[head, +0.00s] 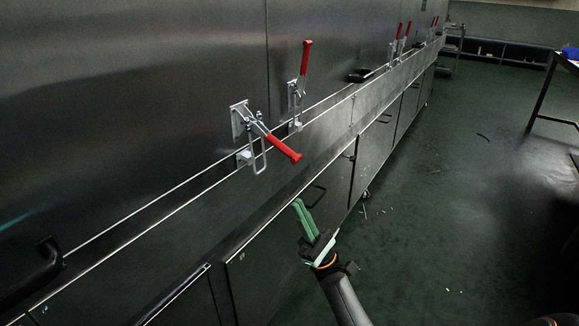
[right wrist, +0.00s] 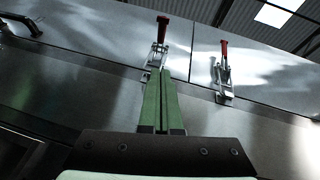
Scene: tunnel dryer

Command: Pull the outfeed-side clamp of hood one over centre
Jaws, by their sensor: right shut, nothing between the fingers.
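The nearest toggle clamp (head: 245,118) sits on the dark hood panel just left of a vertical seam. Its red handle (head: 284,150) slants out and down to the right. Its wire loop hangs beside a small catch on the ledge; I cannot tell whether it is hooked. Right of the seam, a second clamp (head: 295,92) has its red handle upright. No label shows which hood is number one. My right gripper (head: 298,203), with green fingers, is shut and empty, below and apart from the nearest clamp. In the right wrist view its fingers (right wrist: 163,90) overlap that clamp's lower part (right wrist: 157,60). My left gripper is out of view.
More red-handled clamps (head: 399,31) line the hoods farther back. A black handle (head: 38,268) juts out at the lower left. Lower doors with black handles run under the ledge (head: 330,130). The green floor (head: 440,200) is open to the right, with a table (head: 566,64) at the far right.

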